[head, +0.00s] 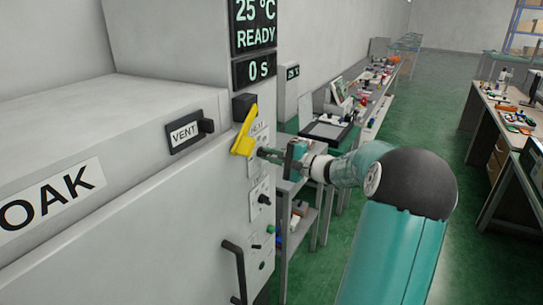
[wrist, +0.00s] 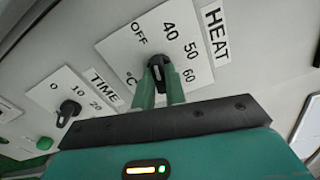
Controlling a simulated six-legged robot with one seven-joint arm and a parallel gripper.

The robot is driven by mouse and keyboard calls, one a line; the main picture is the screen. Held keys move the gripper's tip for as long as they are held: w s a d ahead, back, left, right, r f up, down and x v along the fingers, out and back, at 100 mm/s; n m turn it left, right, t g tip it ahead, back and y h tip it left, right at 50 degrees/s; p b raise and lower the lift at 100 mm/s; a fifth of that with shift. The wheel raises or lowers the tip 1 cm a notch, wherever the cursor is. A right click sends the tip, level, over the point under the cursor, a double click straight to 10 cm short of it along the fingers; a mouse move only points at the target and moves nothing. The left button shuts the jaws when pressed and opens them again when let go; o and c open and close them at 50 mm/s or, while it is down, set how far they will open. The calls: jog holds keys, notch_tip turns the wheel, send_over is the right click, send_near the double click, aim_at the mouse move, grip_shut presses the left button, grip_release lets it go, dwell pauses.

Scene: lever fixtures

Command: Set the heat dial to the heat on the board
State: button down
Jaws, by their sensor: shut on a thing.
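The heat dial (wrist: 156,66) is a black knob on a white plate (wrist: 118,50) marked OFF, 40, 50, 60 and °C, beside a HEAT label (wrist: 216,36). My gripper (wrist: 159,84) is shut on the knob, one green finger on each side. The exact mark the knob points to is hard to tell. In the head view my gripper (head: 265,153) reaches the panel from the right, and its fingertips and the dial are small there. A dark display (head: 254,24) above reads 25 °C READY. No board naming a set heat can be read clearly.
A yellow lever (head: 244,133) stands just left of my gripper. Below the heat dial is a TIME dial (wrist: 69,108), with a green button (wrist: 44,143) near it. A VENT switch (head: 186,132) is further left. Benches with clutter (head: 365,95) stand behind.

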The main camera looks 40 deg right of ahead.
jog(key=m, duration=0.6)
jog(key=shift+w+a, duration=0.1)
dwell(0.4)
jog(key=c, duration=1.4)
grip_release()
jog(key=shift+c, duration=0.2)
jog(key=v, duration=1.4)
